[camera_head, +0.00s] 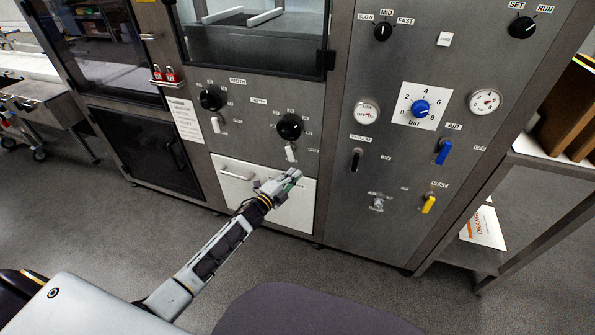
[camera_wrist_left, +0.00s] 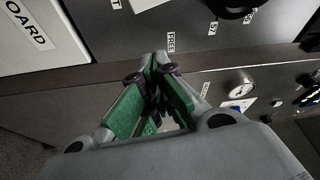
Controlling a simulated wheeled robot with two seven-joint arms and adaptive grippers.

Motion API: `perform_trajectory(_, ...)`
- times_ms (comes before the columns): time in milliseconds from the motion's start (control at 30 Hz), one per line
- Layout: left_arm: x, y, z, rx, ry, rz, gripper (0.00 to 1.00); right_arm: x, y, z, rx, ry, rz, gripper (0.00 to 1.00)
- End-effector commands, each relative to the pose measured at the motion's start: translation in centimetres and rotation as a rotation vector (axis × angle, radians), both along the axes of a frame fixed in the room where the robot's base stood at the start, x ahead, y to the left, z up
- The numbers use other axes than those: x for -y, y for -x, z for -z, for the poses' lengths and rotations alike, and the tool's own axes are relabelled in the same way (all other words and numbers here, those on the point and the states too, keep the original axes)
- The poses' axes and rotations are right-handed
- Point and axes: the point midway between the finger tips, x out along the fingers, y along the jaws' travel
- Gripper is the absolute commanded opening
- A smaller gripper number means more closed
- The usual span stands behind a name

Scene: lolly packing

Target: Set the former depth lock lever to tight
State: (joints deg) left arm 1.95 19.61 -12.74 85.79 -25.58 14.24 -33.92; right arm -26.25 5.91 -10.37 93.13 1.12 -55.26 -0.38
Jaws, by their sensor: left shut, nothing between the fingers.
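The white depth lock lever (camera_head: 291,153) hangs below the black DEPTH knob (camera_head: 289,126) on the grey machine front. It points roughly downward. My left gripper (camera_head: 294,175) is just below the lever, in front of the top of the white drawer, and appears apart from it. Its green-padded fingers (camera_wrist_left: 157,85) are together with nothing between them. In the left wrist view, a FREE label (camera_wrist_left: 171,42) shows just beyond the fingertips, and part of a black knob (camera_wrist_left: 232,8) shows at the top. My right gripper is not in view.
A similar white lever (camera_head: 215,125) sits below the WIDTH knob (camera_head: 211,98) to the left. The white drawer (camera_head: 235,180) is below the former controls. To the right are a blue air lever (camera_head: 443,152), a yellow lever (camera_head: 429,204) and a black vacuum lever (camera_head: 356,159).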

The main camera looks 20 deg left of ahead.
Motion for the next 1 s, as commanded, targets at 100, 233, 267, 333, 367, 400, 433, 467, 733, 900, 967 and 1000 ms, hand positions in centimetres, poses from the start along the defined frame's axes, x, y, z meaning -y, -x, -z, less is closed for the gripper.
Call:
perform_trajectory(100,-0.4,1.1,0.1,-0.001,0.000,0.000,0.00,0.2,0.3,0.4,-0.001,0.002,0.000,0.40)
perform_trajectory(233,-0.7,1.9,0.1,0.000,0.000,0.001,0.00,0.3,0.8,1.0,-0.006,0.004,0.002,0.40)
perform_trajectory(267,-0.8,2.1,0.2,0.000,0.000,0.001,0.00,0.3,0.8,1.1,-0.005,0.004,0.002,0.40)
perform_trajectory(333,-0.9,2.4,0.2,0.000,0.000,0.001,0.00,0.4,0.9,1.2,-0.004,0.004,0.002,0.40)
perform_trajectory(367,-0.9,2.5,0.2,0.000,0.000,0.001,0.00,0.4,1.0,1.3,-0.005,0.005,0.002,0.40)
perform_trajectory(400,-1.0,2.6,0.2,0.000,0.000,0.001,0.00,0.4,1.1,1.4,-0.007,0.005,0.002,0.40)
perform_trajectory(433,-1.0,2.7,0.2,0.001,0.000,0.001,0.00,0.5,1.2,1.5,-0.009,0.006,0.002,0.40)
perform_trajectory(467,-1.0,2.7,0.2,0.001,0.000,0.001,0.00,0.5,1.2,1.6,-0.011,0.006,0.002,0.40)
perform_trajectory(733,-1.0,2.8,0.2,0.001,0.000,0.001,0.00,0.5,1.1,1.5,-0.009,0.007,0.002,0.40)
perform_trajectory(900,-1.0,2.8,0.2,0.001,0.000,0.001,0.00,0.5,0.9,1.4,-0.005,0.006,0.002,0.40)
perform_trajectory(967,-1.0,2.8,0.2,0.001,0.000,0.001,0.00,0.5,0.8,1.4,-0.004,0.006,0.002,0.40)
perform_trajectory(1000,-1.0,2.8,0.2,0.001,0.000,0.001,0.00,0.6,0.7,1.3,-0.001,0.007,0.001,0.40)
